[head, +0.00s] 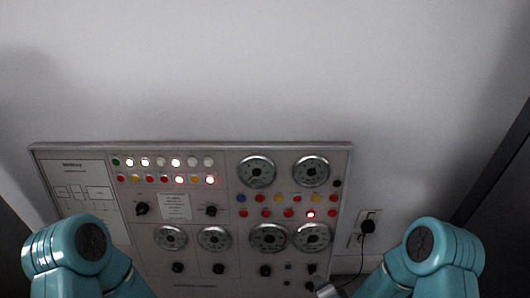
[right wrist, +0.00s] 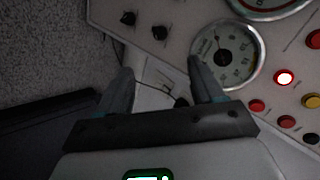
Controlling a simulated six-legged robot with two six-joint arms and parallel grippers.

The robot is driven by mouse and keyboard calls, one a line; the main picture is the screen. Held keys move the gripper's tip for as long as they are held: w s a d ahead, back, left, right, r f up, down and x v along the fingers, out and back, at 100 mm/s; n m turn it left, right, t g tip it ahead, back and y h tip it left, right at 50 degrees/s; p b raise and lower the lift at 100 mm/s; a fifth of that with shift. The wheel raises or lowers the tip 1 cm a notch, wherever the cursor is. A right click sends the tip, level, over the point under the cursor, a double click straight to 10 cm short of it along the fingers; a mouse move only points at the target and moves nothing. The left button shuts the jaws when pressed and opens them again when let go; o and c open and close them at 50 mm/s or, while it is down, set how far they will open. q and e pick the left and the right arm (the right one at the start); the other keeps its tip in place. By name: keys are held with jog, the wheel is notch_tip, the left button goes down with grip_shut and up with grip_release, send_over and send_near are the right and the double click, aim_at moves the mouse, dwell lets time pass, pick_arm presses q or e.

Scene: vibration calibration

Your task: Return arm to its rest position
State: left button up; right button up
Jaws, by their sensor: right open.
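My right gripper (right wrist: 161,68) shows in the right wrist view with its two dark fingers spread apart and nothing between them. Past the fingertips are the lower edge of the control panel (head: 205,262) and a round gauge (right wrist: 228,55), which appears close behind the right finger. I cannot tell the exact gap to the panel. In the head view my teal right arm is at the lower right and my teal left arm at the lower left. My left gripper is not in view.
The panel stands against a pale wall (head: 270,70) and carries gauges, knobs and several lamps, some lit. A socket with a black plug (head: 368,226) and cable is right of it. A dark vertical surface (head: 497,175) is at the far right. Speckled grey floor (right wrist: 45,45) shows in the wrist view.

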jog(key=s+a+f+n+g+y, duration=0.1)
jog(key=s+a+n+g+y, duration=0.3)
jog(key=s+n+g, duration=0.9)
pick_arm(q)
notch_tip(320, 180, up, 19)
jog(key=p, duration=1.8)
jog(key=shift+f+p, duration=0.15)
jog(key=shift+p, duration=0.25)
pick_arm(e)
jog(key=s+r+m+t, duration=0.1)
jog(key=s+r+t, duration=0.1)
jog(key=r, duration=0.7)
jog(key=s+a+r+m+t, duration=0.1)
jog(key=s+r+t, duration=0.1)
jog(key=r, duration=0.7)
jog(key=shift+s+r+m+t, duration=0.25)
jog(key=shift+s+m+t, duration=0.05)
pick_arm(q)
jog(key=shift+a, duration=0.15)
pick_arm(e)
jog(key=shift+a, duration=0.25)
